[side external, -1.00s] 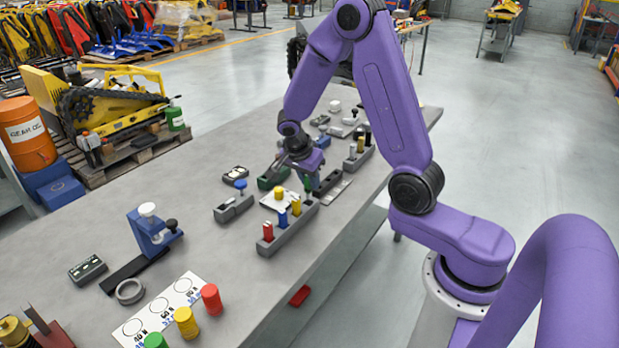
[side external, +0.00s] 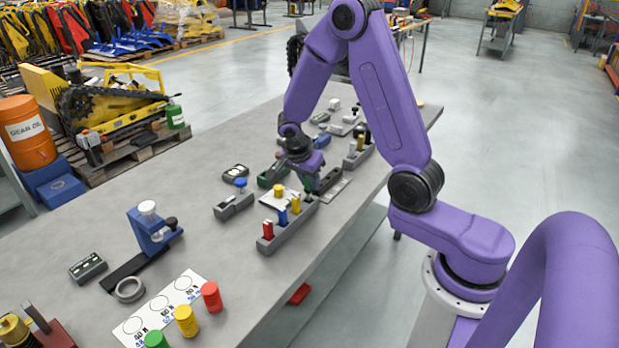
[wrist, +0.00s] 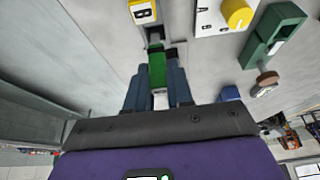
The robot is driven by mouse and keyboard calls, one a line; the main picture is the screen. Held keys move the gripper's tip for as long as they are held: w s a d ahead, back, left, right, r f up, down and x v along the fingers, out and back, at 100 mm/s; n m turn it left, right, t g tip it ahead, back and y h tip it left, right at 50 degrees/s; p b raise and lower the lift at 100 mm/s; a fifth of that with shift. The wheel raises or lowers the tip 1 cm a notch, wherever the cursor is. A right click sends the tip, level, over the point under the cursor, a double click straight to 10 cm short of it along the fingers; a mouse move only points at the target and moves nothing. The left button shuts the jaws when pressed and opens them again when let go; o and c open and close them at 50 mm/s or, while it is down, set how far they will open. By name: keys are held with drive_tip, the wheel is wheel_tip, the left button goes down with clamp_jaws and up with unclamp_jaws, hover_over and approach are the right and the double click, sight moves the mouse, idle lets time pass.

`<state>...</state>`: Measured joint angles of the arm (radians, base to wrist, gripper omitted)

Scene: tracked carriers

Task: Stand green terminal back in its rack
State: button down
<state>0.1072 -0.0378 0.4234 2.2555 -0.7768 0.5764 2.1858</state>
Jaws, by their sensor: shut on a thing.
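The green terminal (wrist: 157,68) is a narrow block held between the fingers of my gripper (wrist: 159,80) in the wrist view. In the side view my gripper (side external: 308,180) is low over the far right end of the grey rack (side external: 270,243). The green terminal shows there as a small patch (side external: 308,192) at that end of the rack. A red terminal (side external: 268,230), a blue terminal (side external: 283,217) and a yellow terminal (side external: 296,204) stand in a row in the rack. Whether the green terminal's lower end is inside its slot I cannot tell.
The bench's front edge is close to the rack.

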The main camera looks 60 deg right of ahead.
sight(310, 189)
drive_tip(key=shift+f, duration=1.55)
idle(1.0)
drive_tip(key=shift+c, duration=2.2)
unclamp_jaws()
drive_tip(key=shift+r, duration=0.15)
drive_tip(key=shift+r, duration=3.4)
drive_tip(key=shift+a, duration=0.1)
